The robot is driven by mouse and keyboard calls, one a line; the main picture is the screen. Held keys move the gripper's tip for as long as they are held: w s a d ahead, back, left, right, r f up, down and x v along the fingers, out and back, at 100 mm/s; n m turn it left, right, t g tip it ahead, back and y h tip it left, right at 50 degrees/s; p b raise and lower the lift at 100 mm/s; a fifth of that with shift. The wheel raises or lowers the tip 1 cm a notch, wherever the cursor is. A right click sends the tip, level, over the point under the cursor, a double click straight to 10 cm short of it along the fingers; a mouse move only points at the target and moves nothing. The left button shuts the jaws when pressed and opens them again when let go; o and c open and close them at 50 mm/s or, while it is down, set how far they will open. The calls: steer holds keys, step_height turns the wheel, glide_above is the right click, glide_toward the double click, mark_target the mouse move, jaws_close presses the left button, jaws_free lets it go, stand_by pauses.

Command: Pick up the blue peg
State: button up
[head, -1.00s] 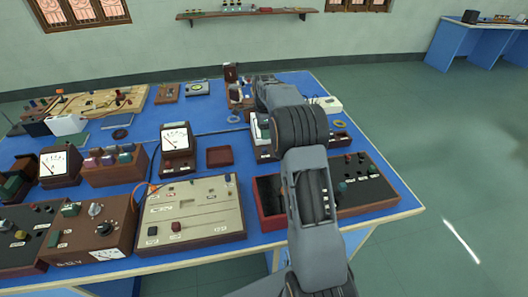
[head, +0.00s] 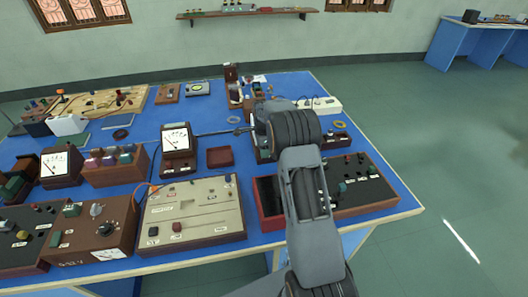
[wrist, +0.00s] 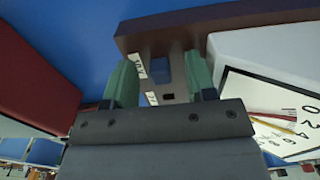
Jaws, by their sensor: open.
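In the wrist view, my gripper (wrist: 159,72) is open, with its two green finger pads apart. A small dark blue block, which looks like the blue peg (wrist: 164,68), shows between the pads against a brown wooden block (wrist: 150,36) with white labels. The pads do not appear to touch the peg, and I cannot tell how far beyond them it lies.
In the wrist view, a white-faced meter (wrist: 270,105) stands close on the right and a red-brown box (wrist: 35,80) on the left. In the head view, the blue bench (head: 215,110) is crowded with instruments. An open red tray (head: 268,213) lies beside my forearm.

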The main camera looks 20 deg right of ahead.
steer(key=shift+c, duration=0.2)
jaws_close()
steer(key=shift+r, duration=0.15)
